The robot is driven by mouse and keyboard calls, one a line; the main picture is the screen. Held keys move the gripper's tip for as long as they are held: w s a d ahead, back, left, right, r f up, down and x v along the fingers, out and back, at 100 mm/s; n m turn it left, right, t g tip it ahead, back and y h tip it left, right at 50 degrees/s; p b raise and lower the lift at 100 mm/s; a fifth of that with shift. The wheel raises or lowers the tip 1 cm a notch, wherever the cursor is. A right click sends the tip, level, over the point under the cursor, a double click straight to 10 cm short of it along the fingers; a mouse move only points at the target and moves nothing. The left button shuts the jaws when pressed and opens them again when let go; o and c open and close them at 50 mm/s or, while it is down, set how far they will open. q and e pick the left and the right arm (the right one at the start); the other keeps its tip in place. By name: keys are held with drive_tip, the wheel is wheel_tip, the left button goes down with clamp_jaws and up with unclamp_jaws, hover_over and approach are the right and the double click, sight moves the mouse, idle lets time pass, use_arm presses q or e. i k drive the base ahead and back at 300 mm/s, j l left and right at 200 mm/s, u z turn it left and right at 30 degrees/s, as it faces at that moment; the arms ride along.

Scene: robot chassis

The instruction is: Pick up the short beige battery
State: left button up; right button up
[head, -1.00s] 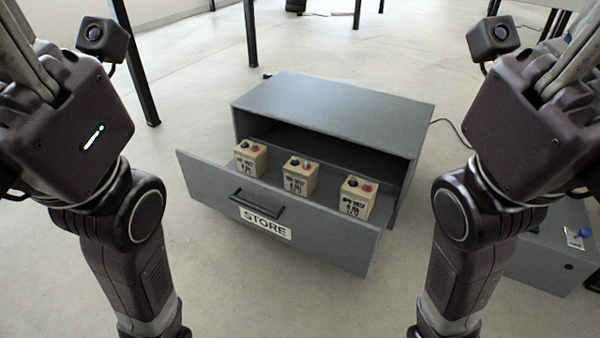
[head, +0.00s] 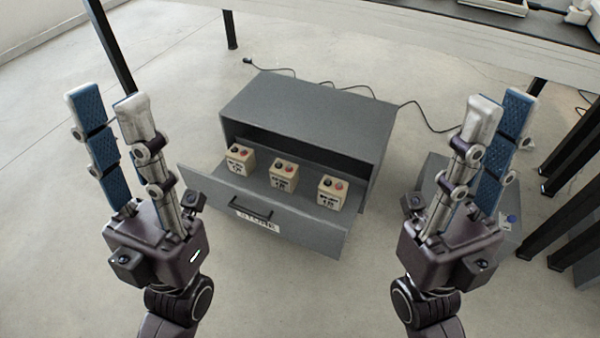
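Three short beige batteries with dark lettering and a black and a red terminal on top stand in the open drawer. The left battery (head: 241,160), the middle battery (head: 284,175) and the right battery (head: 332,193) form a row, apart from each other. The drawer (head: 296,237) belongs to a grey cabinet (head: 310,110) and carries a STORE label. My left gripper (head: 108,108) points up, open and empty, left of the cabinet. My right gripper (head: 500,116) points up, open and empty, right of the cabinet. Neither touches a battery.
A grey box (head: 432,172) with a blue knob stands right of the cabinet, partly behind my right gripper. A table (head: 450,35) spans the back. Black legs (head: 570,165) stand at the right. A cable lies behind the cabinet. The floor at left is clear.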

sight(284, 175)
drive_tip(key=i+j+z, duration=0.2)
drive_tip(key=j+z, duration=0.25)
drive_tip(key=i+j+z, duration=0.15)
drive_tip(key=z, duration=0.3)
drive_tip(key=j+z, duration=0.65)
drive_tip(key=j, duration=1.9)
